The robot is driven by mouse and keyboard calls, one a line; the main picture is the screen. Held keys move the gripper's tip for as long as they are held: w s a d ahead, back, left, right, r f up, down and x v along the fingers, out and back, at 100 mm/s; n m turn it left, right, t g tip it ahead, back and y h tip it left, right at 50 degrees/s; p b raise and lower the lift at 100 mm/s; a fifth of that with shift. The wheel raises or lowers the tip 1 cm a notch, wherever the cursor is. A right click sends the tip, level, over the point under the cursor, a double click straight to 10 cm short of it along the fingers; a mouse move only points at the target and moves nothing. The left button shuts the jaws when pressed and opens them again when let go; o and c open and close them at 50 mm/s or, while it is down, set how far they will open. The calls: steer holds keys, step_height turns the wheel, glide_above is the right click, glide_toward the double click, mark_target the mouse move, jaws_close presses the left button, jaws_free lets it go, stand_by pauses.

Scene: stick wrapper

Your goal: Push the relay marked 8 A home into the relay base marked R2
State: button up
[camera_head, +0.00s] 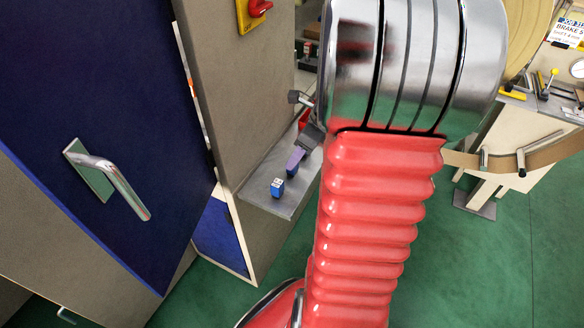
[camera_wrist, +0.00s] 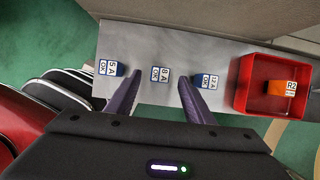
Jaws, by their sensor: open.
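In the wrist view, the relay marked 8 A (camera_wrist: 159,74) stands on the grey shelf with its white label up, also reading OK. My gripper (camera_wrist: 160,78) is open above it, its two purple fingers to the left and right of the relay, apparently not touching it. In the head view my gripper (camera_head: 297,157) is partly hidden behind my arm. An orange piece (camera_wrist: 281,88) in a red tray bears a label that seems to start with R2; I cannot tell whether it is a base. No other R2 marking is legible.
Blue relays stand left (camera_wrist: 109,68) and right (camera_wrist: 206,81) of the 8 A one, close to my fingers. The red tray (camera_wrist: 243,85) is at the right of the shelf (camera_head: 253,196). An open cabinet door (camera_head: 60,110) with a handle is at left.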

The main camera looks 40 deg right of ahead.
steer(key=shift+x, duration=2.35)
steer(key=shift+c, duration=0.2)
steer(key=c, duration=1.1)
